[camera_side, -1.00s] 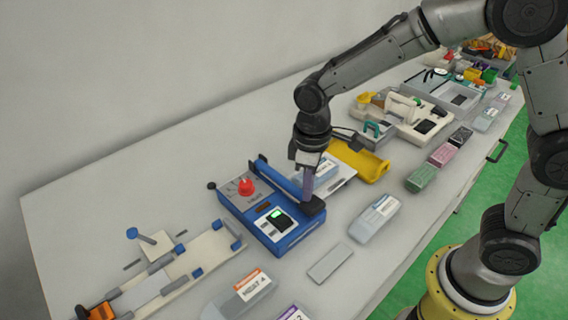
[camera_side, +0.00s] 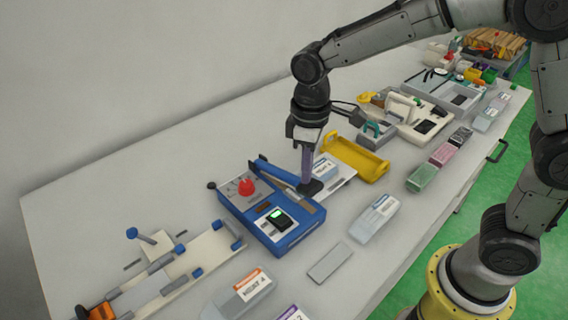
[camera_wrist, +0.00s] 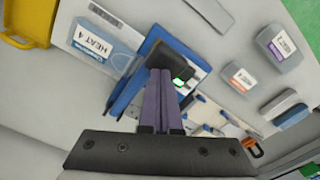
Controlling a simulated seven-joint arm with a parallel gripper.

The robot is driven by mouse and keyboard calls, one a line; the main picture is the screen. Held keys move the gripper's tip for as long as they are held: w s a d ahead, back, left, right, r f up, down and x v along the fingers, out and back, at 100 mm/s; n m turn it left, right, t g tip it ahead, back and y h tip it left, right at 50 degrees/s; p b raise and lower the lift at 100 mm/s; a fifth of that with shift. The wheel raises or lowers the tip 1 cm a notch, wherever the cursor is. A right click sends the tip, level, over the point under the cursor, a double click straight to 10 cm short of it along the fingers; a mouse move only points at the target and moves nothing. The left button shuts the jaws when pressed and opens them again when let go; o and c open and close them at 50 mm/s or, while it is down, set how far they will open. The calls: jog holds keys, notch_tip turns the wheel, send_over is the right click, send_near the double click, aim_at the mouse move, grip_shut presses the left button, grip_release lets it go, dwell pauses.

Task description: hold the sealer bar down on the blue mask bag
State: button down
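The blue sealer (camera_side: 268,222) sits on the table with a red knob (camera_side: 246,187) and a lit green screen. Its blue bar (camera_side: 277,172) is tilted up, and the strip below it is exposed. My gripper (camera_side: 306,184) is at the black pad (camera_side: 313,188) on the bar's free end. In the wrist view its purple fingers (camera_wrist: 162,72) are close together, with tips against the pad (camera_wrist: 172,55). The clear bag with blue print and a "HEAT 4" label (camera_wrist: 104,38) lies on the white platform beside the sealer; my gripper partly hides it in the side view (camera_side: 325,168).
A yellow tray (camera_side: 358,158) stands behind the platform. A clear bag (camera_side: 376,220) and a grey plate (camera_side: 331,263) lie in front. The "HEAT A" bag (camera_side: 240,293) lies front left, and a clamp fixture (camera_side: 165,272) is at left. Bare table separates these.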

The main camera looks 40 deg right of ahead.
jog(key=shift+w+r, duration=0.2)
jog(key=shift+r, duration=0.9)
jog(key=shift+w+r, duration=0.15)
jog(key=shift+r, duration=0.95)
notch_tip(320, 180, up, 5)
